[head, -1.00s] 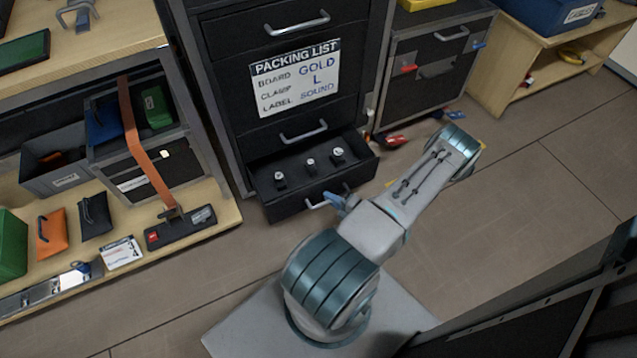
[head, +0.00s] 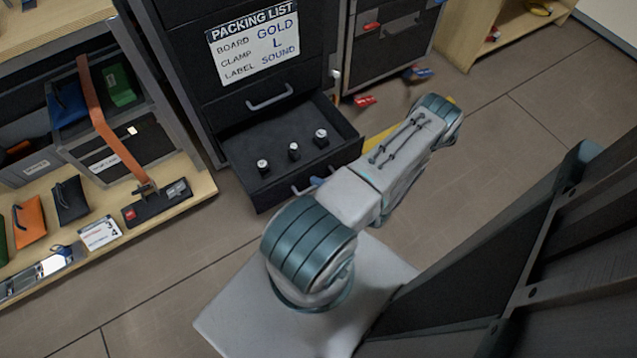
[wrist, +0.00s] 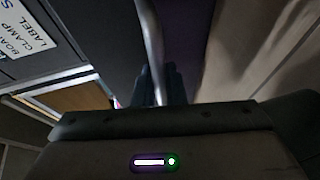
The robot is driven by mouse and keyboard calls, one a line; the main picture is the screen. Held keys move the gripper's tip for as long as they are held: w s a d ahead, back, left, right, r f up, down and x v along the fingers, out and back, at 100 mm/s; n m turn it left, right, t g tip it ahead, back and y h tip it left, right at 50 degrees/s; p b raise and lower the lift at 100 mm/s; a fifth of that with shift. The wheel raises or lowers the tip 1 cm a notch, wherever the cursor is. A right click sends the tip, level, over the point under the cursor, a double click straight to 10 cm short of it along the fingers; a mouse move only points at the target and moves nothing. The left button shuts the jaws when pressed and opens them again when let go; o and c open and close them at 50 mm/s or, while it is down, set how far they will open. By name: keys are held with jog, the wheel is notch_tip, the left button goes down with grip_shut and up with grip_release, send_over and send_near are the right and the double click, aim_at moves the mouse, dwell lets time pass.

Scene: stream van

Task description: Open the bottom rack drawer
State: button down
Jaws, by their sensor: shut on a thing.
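The bottom rack drawer (head: 248,183) stands pulled out of the black rack in the head view, with its inside showing. Several small silver-topped knobs (head: 294,149) stand upright on its dark floor. Its metal handle (head: 300,190) is on the front face, partly hidden by my arm. My gripper (head: 317,182) is at the right part of this handle and is shut on it; only a bit of blue finger shows in the head view. In the wrist view the dark fingers (wrist: 158,85) meet the pale handle bar (wrist: 150,40).
A closed drawer with a handle (head: 270,97) is above, under a packing list sign (head: 254,45). A wooden shelf (head: 190,192) with pouches stands left. Red and blue items (head: 417,73) lie on the floor to the right. A dark panel (head: 500,260) fills the lower right.

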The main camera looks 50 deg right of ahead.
jog(key=c, duration=1.8)
grip_release()
jog(key=p+v, duration=0.2)
jog(key=v, duration=1.1)
jog(key=shift+s+r, duration=0.1)
jog(key=shift+s, duration=0.3)
